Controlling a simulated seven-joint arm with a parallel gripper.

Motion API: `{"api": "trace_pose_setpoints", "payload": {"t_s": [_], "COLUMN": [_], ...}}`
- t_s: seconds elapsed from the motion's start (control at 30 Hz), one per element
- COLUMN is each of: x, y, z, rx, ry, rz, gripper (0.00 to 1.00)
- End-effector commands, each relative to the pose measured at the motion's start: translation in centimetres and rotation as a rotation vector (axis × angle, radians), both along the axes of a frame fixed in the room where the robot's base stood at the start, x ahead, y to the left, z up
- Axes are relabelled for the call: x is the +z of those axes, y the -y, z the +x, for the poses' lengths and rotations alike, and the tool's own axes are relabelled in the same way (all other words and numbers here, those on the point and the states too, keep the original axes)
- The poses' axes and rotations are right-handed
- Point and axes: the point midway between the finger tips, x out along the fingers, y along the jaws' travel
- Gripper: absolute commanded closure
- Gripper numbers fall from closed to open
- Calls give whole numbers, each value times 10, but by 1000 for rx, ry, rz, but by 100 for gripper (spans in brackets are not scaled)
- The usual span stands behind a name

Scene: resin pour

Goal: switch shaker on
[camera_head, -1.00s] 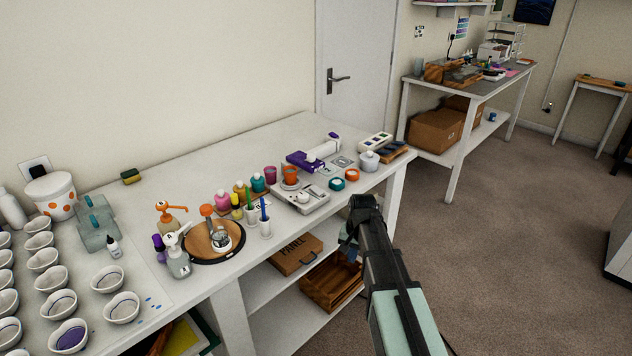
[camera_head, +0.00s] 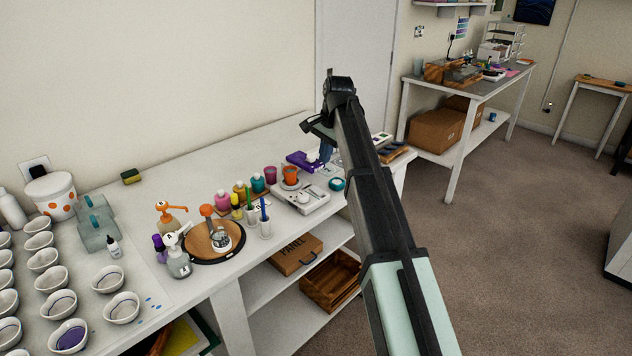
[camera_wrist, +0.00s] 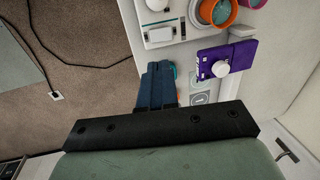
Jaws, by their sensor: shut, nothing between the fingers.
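A purple box (camera_head: 300,160) stands towards the back right of the white workbench and may be the shaker. In the wrist view the purple box (camera_wrist: 210,62) has a round white part on top and white marks on one side. I cannot make out a switch or whether it runs. My gripper (camera_head: 327,153) is shut and empty, pointing down over the bench just right of the purple box. In the wrist view the closed blue fingers (camera_wrist: 158,66) lie to the left of the box, apart from it in the picture.
A white flat device (camera_head: 303,198) and an orange cup (camera_head: 290,172) stand near the purple box. A teal jar (camera_head: 336,184) is close to my arm. Bottles, a round wooden turntable (camera_head: 200,246) and several white cups fill the left.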

Motion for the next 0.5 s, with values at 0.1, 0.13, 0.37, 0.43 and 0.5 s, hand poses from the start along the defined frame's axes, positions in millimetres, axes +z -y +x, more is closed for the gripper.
{"api": "trace_pose_setpoints", "payload": {"t_s": [0.1, 0.13, 0.37, 0.43, 0.5], "x": [19, 21, 28, 28, 27], "y": [-5, -5, -7, -7, -7], "z": [4, 4, 4, 4, 4], "rx": [-20, -22, -31, -31, -31], "ry": [1, 2, 0, 0, 0], "rz": [7, 8, 12, 12, 12], "gripper": [100, 100, 100, 100, 100]}}
